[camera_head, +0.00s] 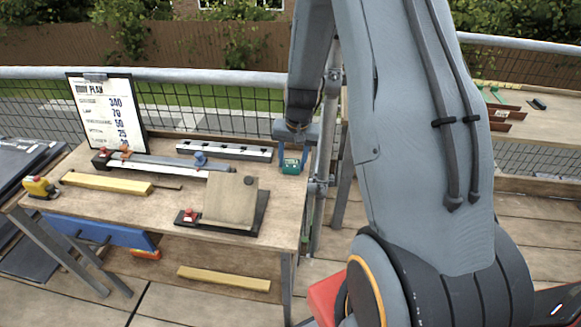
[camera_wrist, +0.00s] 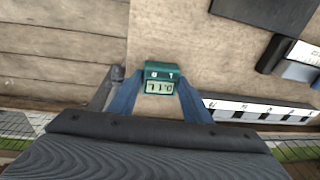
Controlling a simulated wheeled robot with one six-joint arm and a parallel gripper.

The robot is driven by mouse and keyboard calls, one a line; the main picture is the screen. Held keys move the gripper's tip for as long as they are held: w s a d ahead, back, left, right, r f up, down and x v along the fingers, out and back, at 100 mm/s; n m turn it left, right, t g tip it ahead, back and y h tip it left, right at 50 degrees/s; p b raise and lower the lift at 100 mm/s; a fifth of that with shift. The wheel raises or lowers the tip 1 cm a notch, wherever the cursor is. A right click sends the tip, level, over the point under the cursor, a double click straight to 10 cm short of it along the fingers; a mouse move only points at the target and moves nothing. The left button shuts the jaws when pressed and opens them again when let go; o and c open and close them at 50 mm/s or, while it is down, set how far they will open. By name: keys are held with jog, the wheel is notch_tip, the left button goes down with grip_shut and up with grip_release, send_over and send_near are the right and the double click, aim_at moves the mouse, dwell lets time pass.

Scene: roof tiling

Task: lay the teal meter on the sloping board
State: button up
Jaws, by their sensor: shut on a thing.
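The teal meter (camera_head: 291,165) is at the back right of the workbench, and its display faces up in the wrist view (camera_wrist: 160,72). My gripper (camera_head: 292,148) is shut on it, with one blue finger on each side in the wrist view (camera_wrist: 161,84). I cannot tell whether the meter touches the bench top or hangs just above it. The sloping board (camera_head: 228,203) is a pale wooden panel on a dark base with a red clamp, nearer the front and left of my gripper. Nothing lies across its middle; a dark round knob sits near its upper right.
The workbench (camera_head: 150,208) also holds a white slotted rail (camera_head: 224,151), a long metal bar tool (camera_head: 165,163), a yellow wood strip (camera_head: 107,183), a yellow tape measure (camera_head: 40,187) and a clipboard sheet (camera_head: 105,112). A scaffold post stands right of my gripper. Bare bench lies between meter and board.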

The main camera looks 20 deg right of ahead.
aim_at(292, 164)
jog(key=shift+r+p, duration=2.1)
jog(key=shift+r, duration=0.9)
